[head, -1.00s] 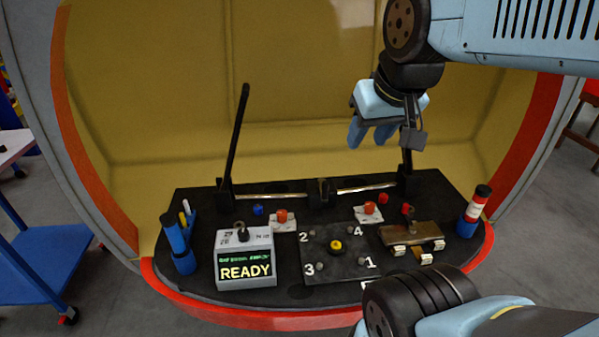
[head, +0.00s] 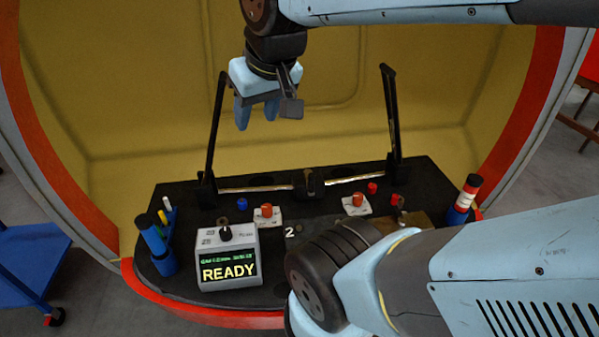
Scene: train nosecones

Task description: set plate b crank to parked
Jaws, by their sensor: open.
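I cannot tell which part is the plate b crank, as no plate b label is readable. Two small white plates with red knobs lie on the black console (head: 180,240): a left plate (head: 268,222) and a right plate (head: 357,211). The dark numbered plate is mostly hidden behind my forearm; only its mark 2 (head: 289,232) shows clearly. A brass bracket (head: 418,217) at the right is partly hidden too. My gripper (head: 257,116) is open and empty, fingers pointing down, in the air above the back of the console, touching nothing.
Two tall black arms stand at the back, a left arm (head: 213,135) and a right arm (head: 391,112). A grey box (head: 228,257) reads READY. A blue holder with pens (head: 158,245) is at the left; a striped cylinder (head: 464,200) is at the right.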

